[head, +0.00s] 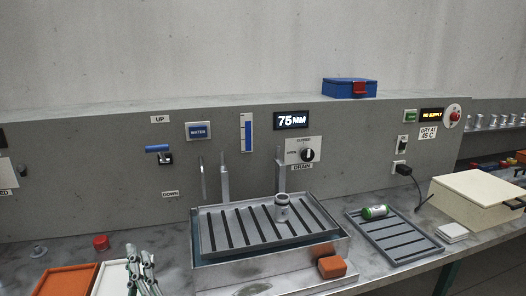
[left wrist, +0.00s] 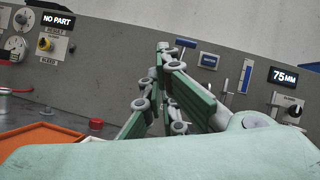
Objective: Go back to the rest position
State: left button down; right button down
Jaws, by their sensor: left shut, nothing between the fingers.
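My left gripper (head: 140,272) shows at the lower left of the head view, above the bench front and left of the slatted sink tray (head: 212,249). In the left wrist view the left gripper (left wrist: 165,85) has green-grey fingers, shut and empty, pointing toward the back panel. It touches no object that I can see. A grey metal cylinder (head: 282,208) stands upright on the slatted tray. My right gripper is not in view.
An orange tray (head: 68,280) and a white tray (head: 108,280) lie near the left gripper, with a red cap (head: 101,241) behind. An orange block (head: 332,267) sits at the sink's front edge. A cream box (head: 478,198) stands at right. The air above the bench is clear.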

pick_arm(q)
jog(key=s+a+f+n+g+h, duration=0.1)
jog(key=s+a+f+n+g, duration=0.1)
jog(key=s+f+n+g, duration=0.35)
jog(key=s+a+f+n+g+h, duration=0.1)
jog(key=s+a+f+n+g, duration=0.1)
jog(key=f+n, duration=0.5)
jog(key=s+a+f+n+g, duration=0.25)
jog(key=f+n+g, duration=0.2)
jog(key=f, duration=0.35)
jog(key=s+d+f+n+g+h, duration=0.35)
jog(key=s+d+f, duration=0.2)
jog(key=s, duration=0.25)
jog(key=s+d+f+n+g+h, duration=0.2)
jog(key=s+d+f+n+h, duration=0.3)
jog(key=s, duration=0.3)
notch_tip(320, 180, down, 26)
jog(key=s+d+m+g, duration=0.1)
jog(key=s+g, duration=0.1)
jog(key=s, duration=0.1)
jog(key=s+a+f, duration=0.2)
jog(key=s+f, duration=1.3)
jog(key=s, duration=0.1)
jog(key=shift+a+g, duration=0.35)
jog(key=shift+g, duration=0.1)
